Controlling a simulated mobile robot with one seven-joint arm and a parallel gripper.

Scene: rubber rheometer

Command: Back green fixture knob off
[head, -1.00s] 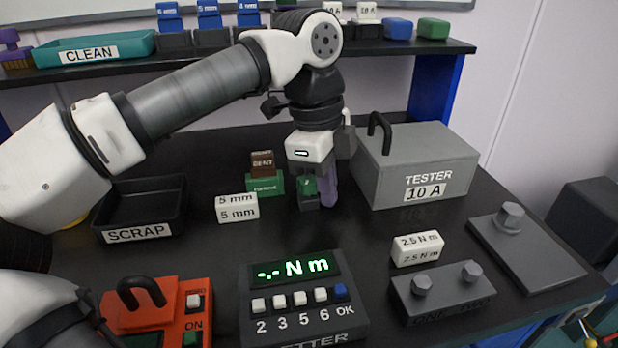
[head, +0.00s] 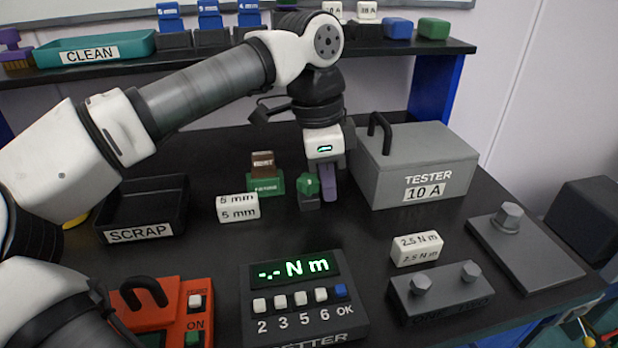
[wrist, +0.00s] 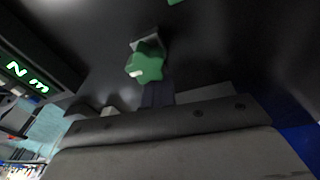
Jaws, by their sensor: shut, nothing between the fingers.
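A green star-shaped knob (head: 308,186) sits on a small dark block (head: 308,202) in the middle of the bench. In the wrist view the knob (wrist: 145,66) shows a pale mark on one lobe, with its grey block (wrist: 150,43) behind it. My gripper (head: 329,190) is shut and empty, its purple fingers pointing down just right of the knob. In the wrist view the gripper fingers (wrist: 157,95) show beside the knob; whether they touch it I cannot tell. A green base (head: 265,185) with a brown block (head: 263,164) stands left of the knob.
The grey tester box (head: 418,165) stands close on the right of my gripper. The setter panel (head: 301,300) is in front. Bare bench lies between knob and panel.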

